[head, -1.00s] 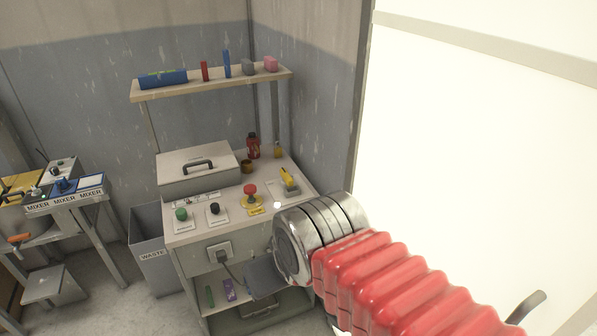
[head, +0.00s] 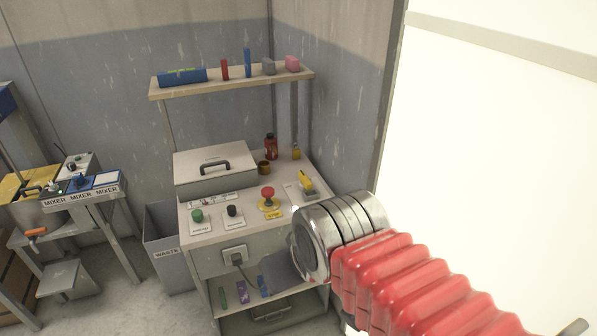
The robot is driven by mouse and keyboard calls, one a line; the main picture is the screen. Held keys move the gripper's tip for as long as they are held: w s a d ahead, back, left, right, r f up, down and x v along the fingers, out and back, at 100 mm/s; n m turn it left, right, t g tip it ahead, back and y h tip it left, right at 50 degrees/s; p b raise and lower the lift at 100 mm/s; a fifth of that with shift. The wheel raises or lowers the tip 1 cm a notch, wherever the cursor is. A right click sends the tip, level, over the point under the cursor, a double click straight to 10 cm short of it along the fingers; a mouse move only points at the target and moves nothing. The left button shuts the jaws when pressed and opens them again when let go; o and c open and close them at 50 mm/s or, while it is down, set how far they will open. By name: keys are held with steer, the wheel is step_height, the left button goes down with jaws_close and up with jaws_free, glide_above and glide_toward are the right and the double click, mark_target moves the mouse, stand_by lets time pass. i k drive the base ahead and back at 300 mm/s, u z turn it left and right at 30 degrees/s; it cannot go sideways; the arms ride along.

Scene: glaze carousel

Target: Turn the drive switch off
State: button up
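A control cabinet (head: 207,268) stands in the middle of the head view. Its top carries a green button (head: 197,216), a black knob (head: 232,212), a red mushroom button (head: 267,194) over a yellow plate, and a yellow-handled lever switch (head: 307,183) on a grey plate. The labels are too small to read, so I cannot tell which control is the drive switch.
A lidded grey box (head: 213,168), red bottle (head: 271,147) and small brown pot (head: 263,168) stand on the cabinet. A shelf (head: 232,84) hangs above. A waste bin (head: 167,262) and mixer panels (head: 82,190) are to the left. A bright white surface (head: 500,150) fills the right.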

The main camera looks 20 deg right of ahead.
mark_target(305, 185)
steer(key=i, duration=0.85)
steer(key=z, duration=0.05)
